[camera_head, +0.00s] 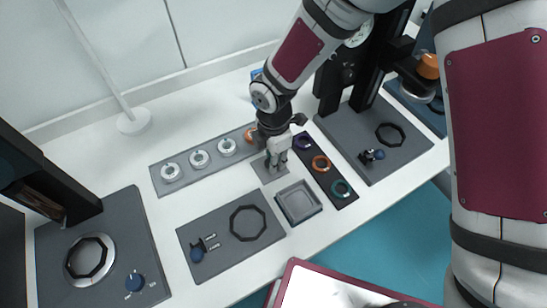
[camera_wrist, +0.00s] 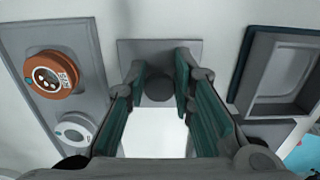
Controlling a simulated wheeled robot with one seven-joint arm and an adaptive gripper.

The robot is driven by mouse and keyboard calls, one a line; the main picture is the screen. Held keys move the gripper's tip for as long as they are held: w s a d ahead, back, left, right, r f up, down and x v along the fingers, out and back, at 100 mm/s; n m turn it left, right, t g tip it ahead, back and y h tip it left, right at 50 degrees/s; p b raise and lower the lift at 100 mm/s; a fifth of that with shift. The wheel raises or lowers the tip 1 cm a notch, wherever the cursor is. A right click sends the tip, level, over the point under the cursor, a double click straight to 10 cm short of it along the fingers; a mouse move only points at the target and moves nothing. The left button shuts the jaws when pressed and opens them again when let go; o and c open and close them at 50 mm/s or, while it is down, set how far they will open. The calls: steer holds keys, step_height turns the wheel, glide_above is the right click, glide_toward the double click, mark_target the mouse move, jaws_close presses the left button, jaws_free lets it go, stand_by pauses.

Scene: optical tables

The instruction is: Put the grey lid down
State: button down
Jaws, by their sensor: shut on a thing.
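My gripper (camera_head: 279,166) points down over the middle of the white table, just above the tray's upper left side. In the wrist view its two teal-padded fingers (camera_wrist: 161,85) are closed around a dark round knob (camera_wrist: 158,86). A flat grey square (camera_wrist: 130,50), which looks like the grey lid, shows around the knob; a grey square also shows under the fingers in the head view (camera_head: 267,175). I cannot tell whether it touches the table. A bright white patch between the fingers is unclear. An open square grey tray (camera_head: 298,203) stands below and right of the gripper.
A grey strip with white round knobs (camera_head: 200,159) and an orange knob (camera_wrist: 52,76) lies close on the left. A dark strip with colored rings (camera_head: 321,163) lies right. A panel with a black octagonal ring (camera_head: 262,241) lies in front. Bare table is narrow between them.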

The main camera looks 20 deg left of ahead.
steer(key=shift+f, duration=0.15)
steer(key=c, duration=1.4)
jaws_free()
steer(key=shift+o, duration=0.2)
step_height(320, 180, up, 12)
steer(key=shift+b, duration=0.45)
steer(key=shift+r, duration=0.2)
